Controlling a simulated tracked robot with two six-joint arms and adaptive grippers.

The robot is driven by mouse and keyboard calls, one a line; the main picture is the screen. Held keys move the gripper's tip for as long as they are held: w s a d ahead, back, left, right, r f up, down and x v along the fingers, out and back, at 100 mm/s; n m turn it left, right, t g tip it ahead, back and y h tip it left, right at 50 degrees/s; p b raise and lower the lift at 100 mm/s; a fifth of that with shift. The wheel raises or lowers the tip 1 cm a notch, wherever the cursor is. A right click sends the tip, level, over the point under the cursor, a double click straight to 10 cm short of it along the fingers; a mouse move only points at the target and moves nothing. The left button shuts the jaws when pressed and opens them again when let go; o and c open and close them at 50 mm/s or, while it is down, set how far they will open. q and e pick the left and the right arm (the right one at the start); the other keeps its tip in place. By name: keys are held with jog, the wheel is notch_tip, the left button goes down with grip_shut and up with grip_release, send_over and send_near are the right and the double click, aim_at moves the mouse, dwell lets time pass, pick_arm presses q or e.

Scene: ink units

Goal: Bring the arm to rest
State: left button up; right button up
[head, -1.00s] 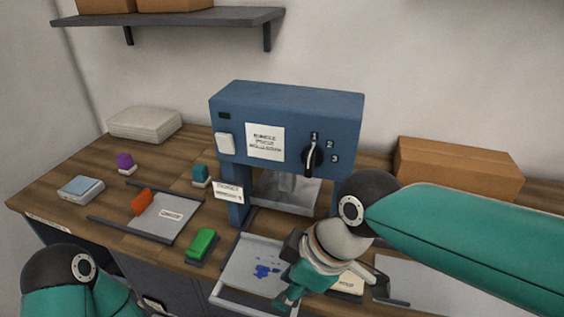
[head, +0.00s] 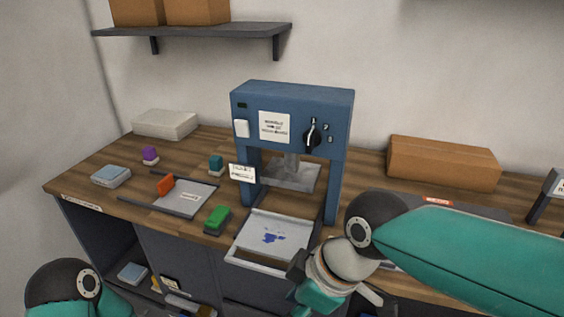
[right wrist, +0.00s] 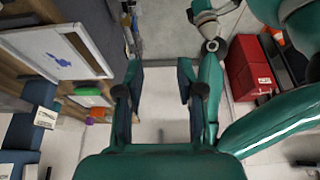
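My right arm comes in from the right in the head view, bent down at the front of the bench, beside the tray of the press. Its gripper is cut off by the bottom edge there. In the right wrist view my right gripper (right wrist: 156,92) is open, its two fingers apart with nothing between them, over the pale floor. Of my left arm only a teal link with a dark joint (head: 72,287) shows at the lower left of the head view; its gripper is not seen there.
A blue press (head: 293,110) stands on the wooden bench (head: 90,199) with a blue-stained tray (head: 268,240) in front. A red box (right wrist: 249,68) stands on the floor.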

jog(key=w+d+f+m+p, duration=0.15)
jog(key=f+m, duration=0.25)
jog(key=f, duration=0.6)
jog(key=w+d+f+m, duration=0.2)
jog(key=f+m, duration=0.1)
jog(key=f, duration=0.6)
jog(key=s+d+f+m+p, duration=0.1)
jog(key=s+d+f+m, duration=0.2)
jog(key=f, duration=0.5)
jog(key=s+d+f+m+p, duration=0.1)
jog(key=s+d+f+m, duration=0.3)
jog(key=s+f+m, duration=0.2)
notch_tip(320, 180, down, 3)
jog(key=shift+s+f+g, duration=0.1)
jog(key=shift+s+g, duration=0.3)
jog(key=shift+s, duration=0.55)
